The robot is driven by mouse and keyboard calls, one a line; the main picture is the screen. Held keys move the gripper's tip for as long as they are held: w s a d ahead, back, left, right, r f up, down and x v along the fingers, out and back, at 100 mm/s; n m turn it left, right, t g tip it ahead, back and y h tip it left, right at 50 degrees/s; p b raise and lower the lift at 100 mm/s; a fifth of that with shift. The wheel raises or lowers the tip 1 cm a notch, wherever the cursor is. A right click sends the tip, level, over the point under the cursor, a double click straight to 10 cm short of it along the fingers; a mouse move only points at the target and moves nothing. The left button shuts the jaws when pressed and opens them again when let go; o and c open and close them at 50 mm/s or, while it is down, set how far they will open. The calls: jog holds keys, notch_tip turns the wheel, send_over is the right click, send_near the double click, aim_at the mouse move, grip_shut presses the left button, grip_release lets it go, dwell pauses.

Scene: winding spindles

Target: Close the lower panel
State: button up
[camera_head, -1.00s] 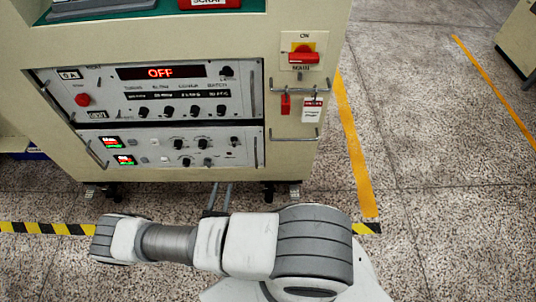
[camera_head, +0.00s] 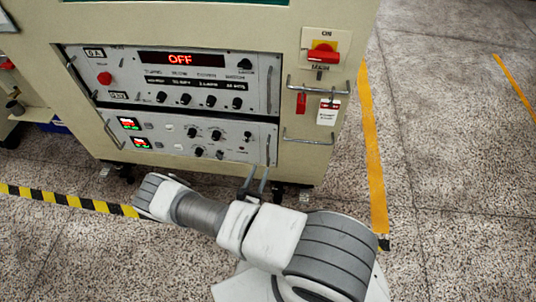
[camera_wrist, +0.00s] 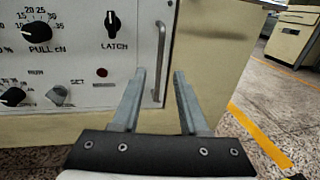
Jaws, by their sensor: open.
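The lower panel (camera_head: 208,157) is a pale grey instrument face with two small lit displays, several black knobs and a bar handle at each end. A dark line runs along its top edge; I cannot tell how far it stands out from the cabinet. In the wrist view, the panel (camera_wrist: 85,75) shows a PULL knob, a LATCH knob (camera_wrist: 112,22) with its mark upright, and the right upright handle (camera_wrist: 161,62). My gripper (camera_head: 257,171) is open and empty, low before the panel's right end. In the wrist view, its fingertips (camera_wrist: 160,73) appear either side of the handle's lower part, without visible contact.
The upper panel (camera_head: 170,90) above reads OFF. To the right are a red MAIN switch (camera_head: 323,52), hanging tags (camera_head: 328,113) and two horizontal rails on the beige cabinet (camera_head: 345,80). Open floor with a yellow line (camera_head: 373,160) lies right; striped tape (camera_head: 70,201) runs at the front left.

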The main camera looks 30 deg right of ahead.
jog(key=b+x, duration=0.2)
jog(key=x, duration=0.7)
jog(key=shift+w+d, duration=0.15)
grip_shut()
dwell(1.1)
